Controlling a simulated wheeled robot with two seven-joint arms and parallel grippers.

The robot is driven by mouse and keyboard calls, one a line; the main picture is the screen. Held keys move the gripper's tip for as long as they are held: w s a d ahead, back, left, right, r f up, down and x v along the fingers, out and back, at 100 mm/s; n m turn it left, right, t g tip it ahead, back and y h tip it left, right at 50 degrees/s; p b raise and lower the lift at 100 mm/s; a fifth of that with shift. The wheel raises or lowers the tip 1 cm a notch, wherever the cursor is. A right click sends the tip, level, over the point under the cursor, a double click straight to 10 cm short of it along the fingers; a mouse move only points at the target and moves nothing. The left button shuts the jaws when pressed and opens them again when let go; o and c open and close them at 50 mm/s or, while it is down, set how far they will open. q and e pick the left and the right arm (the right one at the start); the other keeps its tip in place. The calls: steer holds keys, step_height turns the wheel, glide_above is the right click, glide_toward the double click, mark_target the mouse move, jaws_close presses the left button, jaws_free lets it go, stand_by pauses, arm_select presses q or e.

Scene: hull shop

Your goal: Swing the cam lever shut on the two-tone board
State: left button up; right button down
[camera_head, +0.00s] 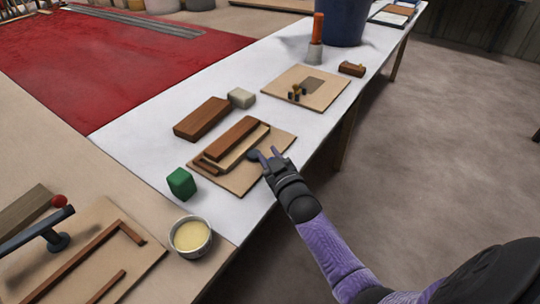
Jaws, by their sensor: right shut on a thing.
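The two-tone board (252,139), dark brown with a pale tan strip, lies on a tan base plate (238,184) with low brown strips beside it. A dark round cam (253,156) is at its right end; the cam lever is mostly hidden by my gripper. The lever's exact angle and whether the cam touches the board cannot be told. My left gripper is not in view.
A brown block (203,118), a grey block (241,98) and a green block (182,183) stand nearby. A tin of yellowish stuff (191,237) is in front. Another fixture with a red-knobbed lever (40,229) is lower left. Farther back are a second plate (330,98) and a blue bin (342,20).

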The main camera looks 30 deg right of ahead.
steer(key=shift+c, duration=2.2)
jaws_free()
steer(key=shift+a, duration=0.1)
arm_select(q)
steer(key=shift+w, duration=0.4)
arm_select(e)
steer(key=shift+o, duration=0.2)
